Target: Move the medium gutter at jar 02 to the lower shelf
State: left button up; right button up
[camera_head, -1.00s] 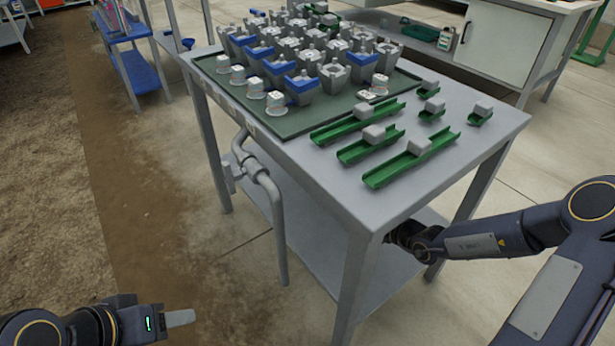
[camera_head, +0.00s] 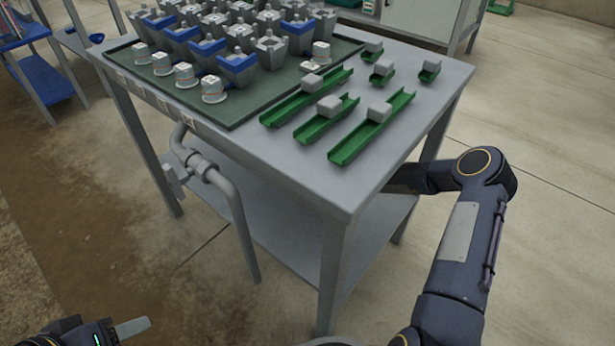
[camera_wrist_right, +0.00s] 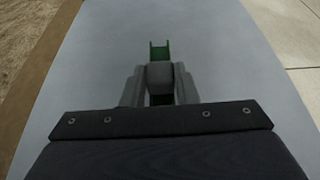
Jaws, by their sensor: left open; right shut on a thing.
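In the right wrist view my right gripper (camera_wrist_right: 159,80) is shut on the grey block (camera_wrist_right: 159,73) of a green gutter (camera_wrist_right: 159,50). The gutter is over the flat grey lower shelf (camera_wrist_right: 215,55); I cannot tell whether it touches it. In the head view my right arm reaches under the tabletop above the lower shelf (camera_head: 285,240), and its gripper and the held gutter are hidden. My left gripper (camera_head: 132,327) is open and empty at the bottom left, away from the table. White-topped jars (camera_head: 213,90) stand along the tray's near left edge; their labels are unreadable.
Several green gutters with grey blocks (camera_head: 372,125) lie on the tabletop (camera_head: 300,160). A dark green tray (camera_head: 260,105) holds grey and blue pots (camera_head: 238,65). A grey pipe (camera_head: 232,205) runs down the table's left side. A table leg (camera_head: 333,275) stands at the near corner.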

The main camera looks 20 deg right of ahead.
jog(key=shift+w+d+f, duration=0.2)
jog(key=shift+w+f, duration=0.4)
jog(key=shift+f, duration=0.25)
jog(key=shift+f+b, duration=0.8)
jog(key=shift+f, duration=0.65)
jog(key=shift+f, duration=0.2)
jog(key=o, duration=1)
jog(key=shift+r, duration=0.15)
